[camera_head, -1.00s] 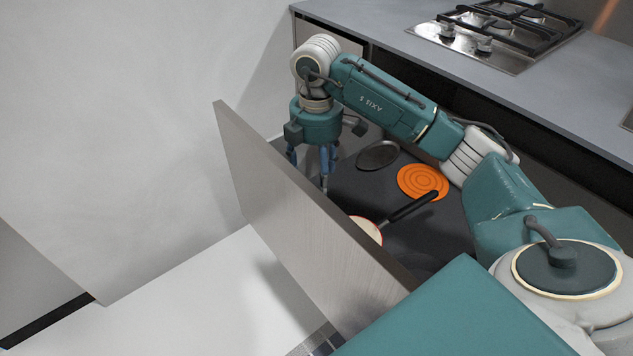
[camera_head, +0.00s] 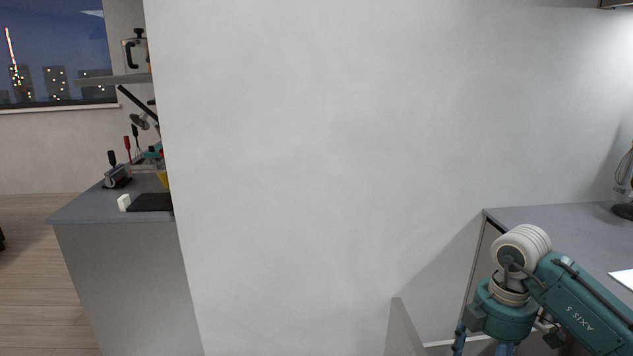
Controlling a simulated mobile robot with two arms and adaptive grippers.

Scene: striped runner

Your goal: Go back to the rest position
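My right arm comes in at the lower right, teal and white. Its gripper (camera_head: 482,346) hangs downward at the bottom edge, with only the upper parts of the blue fingers showing. The fingertips are cut off by the picture's edge, so I cannot tell how far apart they are or whether they hold anything. My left arm and gripper are out of view.
The upper edge of the drawer front (camera_head: 401,330) shows just left of the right gripper. A grey counter (camera_head: 560,225) lies behind that arm. A plain wall (camera_head: 320,160) fills the middle. Another counter (camera_head: 85,208) with tools stands at the left.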

